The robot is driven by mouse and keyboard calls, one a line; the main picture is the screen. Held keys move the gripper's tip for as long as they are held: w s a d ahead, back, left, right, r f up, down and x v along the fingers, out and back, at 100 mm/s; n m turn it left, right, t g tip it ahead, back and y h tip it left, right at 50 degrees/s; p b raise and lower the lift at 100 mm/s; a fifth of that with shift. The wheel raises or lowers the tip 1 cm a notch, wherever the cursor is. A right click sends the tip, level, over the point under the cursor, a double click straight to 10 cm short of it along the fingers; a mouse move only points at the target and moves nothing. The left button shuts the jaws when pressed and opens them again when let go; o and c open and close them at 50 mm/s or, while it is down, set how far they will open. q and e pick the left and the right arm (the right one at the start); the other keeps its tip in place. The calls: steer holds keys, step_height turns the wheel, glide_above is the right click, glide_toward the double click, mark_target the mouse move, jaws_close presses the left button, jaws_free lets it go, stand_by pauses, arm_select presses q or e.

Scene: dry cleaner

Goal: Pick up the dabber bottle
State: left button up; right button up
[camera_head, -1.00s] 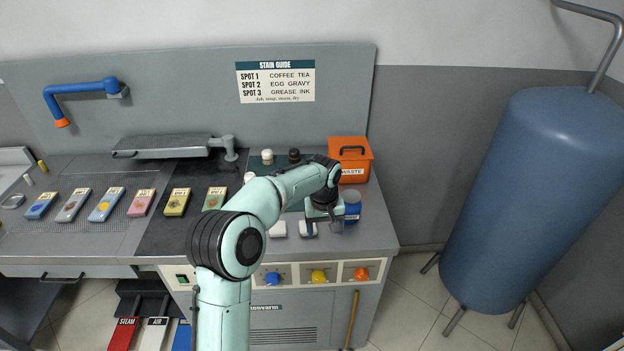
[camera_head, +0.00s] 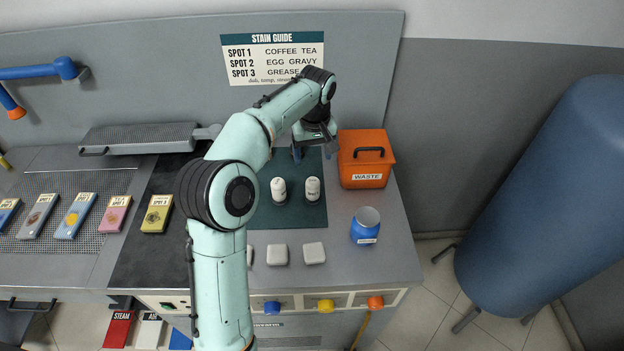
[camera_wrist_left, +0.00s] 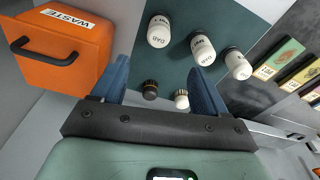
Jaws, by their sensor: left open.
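My left gripper (camera_head: 314,152) is open and empty over the back of the dark green mat (camera_head: 302,212), left of the waste bin. In the left wrist view, two small bottles, one dark-capped (camera_wrist_left: 150,90) and one white-capped (camera_wrist_left: 181,98), show between the blue fingers (camera_wrist_left: 158,68), not gripped. Several larger white labelled bottles stand upright beyond the fingertips (camera_wrist_left: 160,31); two of them show in the head view (camera_head: 278,190) (camera_head: 312,190). I cannot tell for sure which bottle is the dabber. My arm hides the mat's left part. My right gripper is not in view.
The orange waste bin (camera_head: 366,166) stands close to the gripper's right. A blue open-topped container (camera_head: 365,226) and white pads (camera_head: 314,253) are nearer the front. Coloured stain cards (camera_head: 116,214) lie left. A large blue tank (camera_head: 550,200) stands right of the counter.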

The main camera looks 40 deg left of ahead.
mark_target(313, 181)
arm_select(q)
steer(key=f, duration=0.7)
steer(key=shift+w+a+f, duration=0.1)
steer(key=shift+a+f, duration=0.05)
steer(key=shift+a, duration=0.1)
steer(key=shift+w+a+f, duration=0.1)
steer(key=shift+w+f, duration=0.15)
steer(key=shift+f, duration=1.25)
steer(key=shift+w+a+f, duration=0.1)
steer(key=shift+w+f, duration=0.1)
steer(key=shift+f, duration=1.25)
steer(key=shift+d, duration=0.1)
steer(key=c, duration=1.2)
